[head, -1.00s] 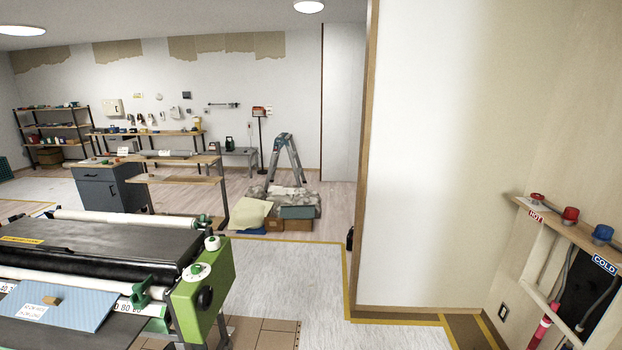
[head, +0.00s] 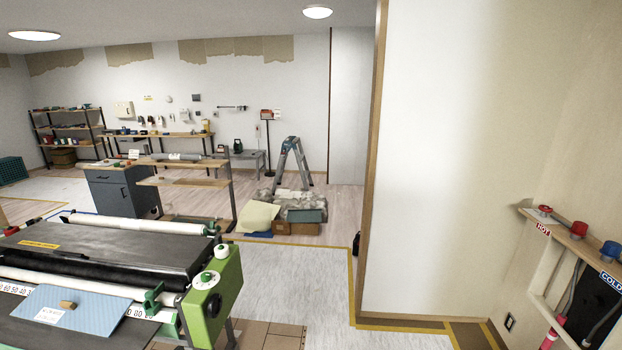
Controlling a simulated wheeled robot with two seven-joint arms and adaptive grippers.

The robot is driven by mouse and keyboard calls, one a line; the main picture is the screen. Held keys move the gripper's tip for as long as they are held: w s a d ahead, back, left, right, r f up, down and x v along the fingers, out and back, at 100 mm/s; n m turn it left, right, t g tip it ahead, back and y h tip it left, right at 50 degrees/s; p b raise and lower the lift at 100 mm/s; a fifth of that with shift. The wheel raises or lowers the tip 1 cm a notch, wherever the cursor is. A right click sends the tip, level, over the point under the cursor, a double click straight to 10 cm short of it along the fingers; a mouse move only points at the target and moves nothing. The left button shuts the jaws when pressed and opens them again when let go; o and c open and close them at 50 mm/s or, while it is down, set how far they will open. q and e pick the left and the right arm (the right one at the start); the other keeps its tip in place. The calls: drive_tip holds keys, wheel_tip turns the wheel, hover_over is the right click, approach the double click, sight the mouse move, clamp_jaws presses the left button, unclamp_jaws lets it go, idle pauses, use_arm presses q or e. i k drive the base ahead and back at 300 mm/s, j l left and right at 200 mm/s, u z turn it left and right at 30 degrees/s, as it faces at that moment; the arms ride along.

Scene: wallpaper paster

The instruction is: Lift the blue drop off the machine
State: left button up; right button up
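The blue drop (head: 95,313) is a light blue ribbed sheet at the lower left of the head view. It lies on the front of the pasting machine (head: 130,258), sloping toward me. A small tan block (head: 68,304) and a white label (head: 47,315) are on it. The machine has a black top, white rollers and a green end housing (head: 212,302) with knobs. The sheet's lower edge is over a dark surface with a white number scale beside it. Neither of my grippers shows in this view.
A wall with a wooden edge (head: 370,160) stands to the right. A shelf with red and blue valves (head: 580,230) is at the far right. A stepladder (head: 292,163), boxes (head: 297,228) and a grey cabinet (head: 120,193) stand behind the machine. Pale floor (head: 290,270) lies open right of the machine.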

sight(93, 314)
drive_tip(key=u, duration=1.75)
